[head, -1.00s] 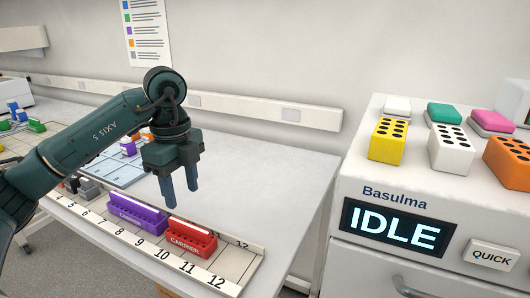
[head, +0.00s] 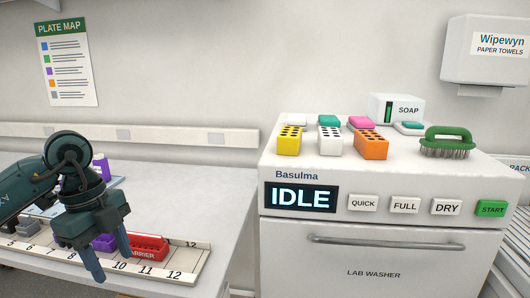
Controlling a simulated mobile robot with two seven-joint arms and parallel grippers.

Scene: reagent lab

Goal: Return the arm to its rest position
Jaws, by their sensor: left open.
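My left arm comes in from the left edge in the head view. Its gripper (head: 106,264) points down with its two fingers apart, open and empty. It hangs in front of the numbered rail (head: 188,262) on the bench. A red carrier (head: 149,246) sits on the rail just right of the fingers. A purple carrier (head: 103,243) is mostly hidden behind the gripper. My right gripper is not in view.
The lab washer (head: 372,262) stands to the right, its display (head: 301,199) reading IDLE. Several coloured blocks and a green brush (head: 447,142) sit on top. The bench (head: 200,190) is clear right of the arm. A gap separates bench and washer.

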